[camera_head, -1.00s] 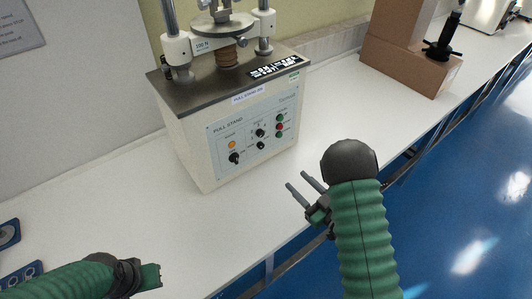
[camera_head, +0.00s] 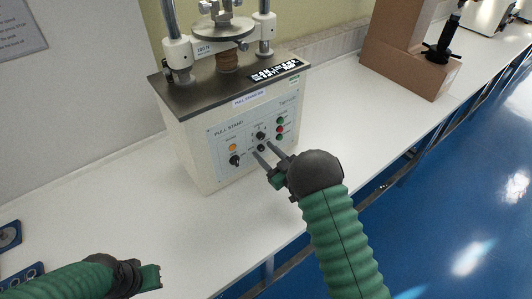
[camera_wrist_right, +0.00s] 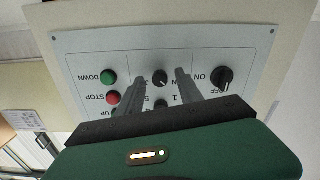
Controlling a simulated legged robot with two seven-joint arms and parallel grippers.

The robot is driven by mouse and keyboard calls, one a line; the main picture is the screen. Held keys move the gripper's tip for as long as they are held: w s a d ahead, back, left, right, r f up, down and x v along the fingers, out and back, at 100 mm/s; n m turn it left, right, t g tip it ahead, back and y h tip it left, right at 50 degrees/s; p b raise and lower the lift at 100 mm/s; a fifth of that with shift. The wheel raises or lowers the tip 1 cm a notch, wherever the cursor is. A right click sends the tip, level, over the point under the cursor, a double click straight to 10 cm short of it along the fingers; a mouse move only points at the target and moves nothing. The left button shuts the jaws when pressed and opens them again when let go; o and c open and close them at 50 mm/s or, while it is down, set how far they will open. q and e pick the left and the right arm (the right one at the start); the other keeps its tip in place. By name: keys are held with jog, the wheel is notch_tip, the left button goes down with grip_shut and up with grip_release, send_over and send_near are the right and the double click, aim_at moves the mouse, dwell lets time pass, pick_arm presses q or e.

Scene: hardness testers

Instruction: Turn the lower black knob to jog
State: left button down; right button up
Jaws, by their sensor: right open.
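The pull stand's front panel (camera_head: 222,137) carries two black knobs in its middle column. The lower black knob (camera_head: 262,149) shows between the fingertips of my right gripper (camera_head: 260,147). The right wrist view sees the panel upside down, with the lower knob (camera_wrist_right: 160,77) between the open fingers (camera_wrist_right: 167,77). I cannot tell whether the fingers touch it. The upper black knob (camera_head: 261,135) is just above; in the wrist view it is partly hidden behind my gripper body. My left gripper (camera_head: 151,275) is at the lower left, away from the stand; its jaws are unclear.
The panel also has a black on/off knob (camera_head: 235,160), an orange lamp (camera_head: 232,148), and a red button (camera_head: 279,129) between two green ones. A brown box-shaped stand (camera_head: 405,70) is at the right. The white table (camera_head: 120,200) is clear in front.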

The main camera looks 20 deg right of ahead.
grip_shut()
dwell(0.5)
jog(key=m, duration=0.4)
jog(key=shift+d+m, duration=0.15)
jog(key=shift+m, duration=0.15)
jog(key=m, duration=0.4)
jog(key=shift+m+p, duration=0.3)
jog(key=shift+p, duration=0.1)
jog(key=m+p, duration=0.1)
jog(key=m, duration=0.4)
jog(key=shift+f+m, duration=0.1)
jog(key=shift+m, duration=1.8)
